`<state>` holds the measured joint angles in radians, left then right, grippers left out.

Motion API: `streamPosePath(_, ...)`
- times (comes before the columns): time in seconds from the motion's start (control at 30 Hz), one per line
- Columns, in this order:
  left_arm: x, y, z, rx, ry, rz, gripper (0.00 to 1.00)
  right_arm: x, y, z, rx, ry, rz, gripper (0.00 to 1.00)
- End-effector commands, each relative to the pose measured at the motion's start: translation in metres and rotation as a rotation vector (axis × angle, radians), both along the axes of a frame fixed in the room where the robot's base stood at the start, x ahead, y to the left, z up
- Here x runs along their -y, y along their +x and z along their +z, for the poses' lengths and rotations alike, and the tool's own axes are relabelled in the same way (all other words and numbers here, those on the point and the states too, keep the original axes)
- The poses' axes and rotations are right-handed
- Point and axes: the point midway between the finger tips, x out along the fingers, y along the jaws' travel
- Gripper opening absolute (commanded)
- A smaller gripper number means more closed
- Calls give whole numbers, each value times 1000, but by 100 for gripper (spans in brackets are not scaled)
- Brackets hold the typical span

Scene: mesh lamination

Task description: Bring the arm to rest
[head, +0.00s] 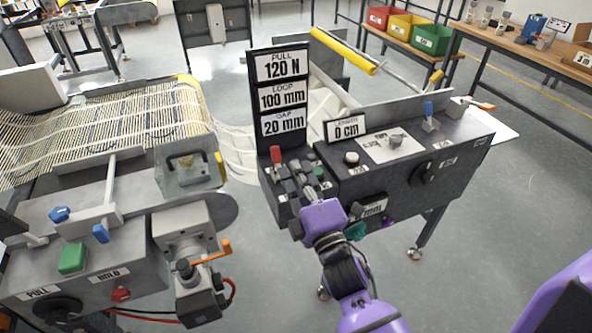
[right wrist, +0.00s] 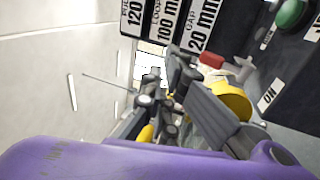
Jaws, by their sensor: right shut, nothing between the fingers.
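My right gripper (head: 304,168) is at the front left of the dark control console (head: 440,165), low beside the red-handled lever (head: 276,156) and the green button (head: 319,172). Its purple wrist comes up from the bottom of the head view. In the right wrist view the gripper (right wrist: 160,112) is shut and empty, with the purple wrist housing along the lower edge. The green button (right wrist: 292,13) shows at the top right there. I cannot tell whether the fingertips touch the console. My left gripper is not in view.
A sign panel (head: 281,95) reading 120 N, 100 mm and 20 mm stands behind the gripper. A machine with mesh (head: 110,125) stands left. A wooden bench (head: 520,50) and coloured bins (head: 408,27) are at the back right. Floor (head: 505,235) is clear at the right.

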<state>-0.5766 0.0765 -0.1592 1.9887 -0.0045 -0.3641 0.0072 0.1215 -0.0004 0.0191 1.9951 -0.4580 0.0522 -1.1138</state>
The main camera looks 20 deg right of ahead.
Motion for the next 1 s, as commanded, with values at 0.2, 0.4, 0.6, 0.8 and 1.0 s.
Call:
streamPosePath(0.2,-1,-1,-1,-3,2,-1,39,0,0,0,0,6,1,0)
streamPosePath(0.4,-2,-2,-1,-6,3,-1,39,4,3,-13,-58,234,31,0)
streamPosePath(0.6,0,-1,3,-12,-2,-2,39,6,-26,-91,-298,775,43,0)
streamPosePath(0.8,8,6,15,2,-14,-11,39,8,-114,-192,-565,1234,-95,0)
streamPosePath(1.0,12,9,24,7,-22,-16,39,6,-235,-269,-775,1517,-314,0)
